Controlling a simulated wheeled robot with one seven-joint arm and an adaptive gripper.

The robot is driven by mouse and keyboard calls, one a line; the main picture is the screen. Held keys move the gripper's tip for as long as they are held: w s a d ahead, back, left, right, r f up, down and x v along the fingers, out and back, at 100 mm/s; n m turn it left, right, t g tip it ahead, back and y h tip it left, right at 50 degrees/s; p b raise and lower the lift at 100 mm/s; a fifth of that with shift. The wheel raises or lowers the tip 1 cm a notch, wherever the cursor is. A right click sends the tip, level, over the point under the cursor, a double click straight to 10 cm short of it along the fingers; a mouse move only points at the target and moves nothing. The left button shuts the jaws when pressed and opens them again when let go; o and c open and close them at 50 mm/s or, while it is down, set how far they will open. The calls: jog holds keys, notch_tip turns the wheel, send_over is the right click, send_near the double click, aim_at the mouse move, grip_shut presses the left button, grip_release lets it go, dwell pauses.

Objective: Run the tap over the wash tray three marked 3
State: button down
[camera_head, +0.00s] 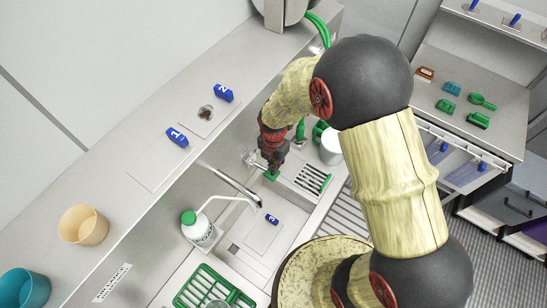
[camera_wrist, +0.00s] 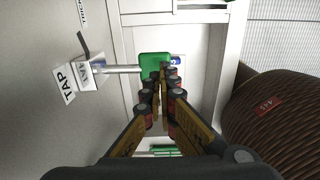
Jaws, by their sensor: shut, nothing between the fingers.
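The wash tray (camera_head: 259,240) with a blue tag marked 3 (camera_head: 272,219) lies in the sink. A chrome spout (camera_head: 232,186) slants down over the sink, ending near the tray's upper left; no water stream is visible. The tap lever is a chrome rod (camera_wrist: 118,69) with a green end (camera_wrist: 153,61), coming from the wall beside a TAP label (camera_wrist: 64,84). The green end also shows in the head view (camera_head: 271,175). My gripper (camera_head: 270,168) is shut and empty, pointing down at the green end. Its fingertips (camera_wrist: 166,76) overlap the end's edge; contact cannot be told.
A white bottle with a green cap (camera_head: 199,231) and bent tube stands left of the tray. A green rack (camera_head: 207,287) is at the front. A slotted drain piece (camera_head: 311,179) and white container (camera_head: 331,146) lie right of my gripper. Tags 1 (camera_head: 177,137) and 2 (camera_head: 223,93) are on the ledge.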

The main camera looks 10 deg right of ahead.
aim_at(276, 175)
jog(key=shift+f, duration=1.2)
jog(key=f+b, duration=0.4)
jog(key=f, duration=0.1)
jog(key=shift+s+d+b, duration=0.35)
jog(key=shift+r, duration=0.15)
dwell(2.0)
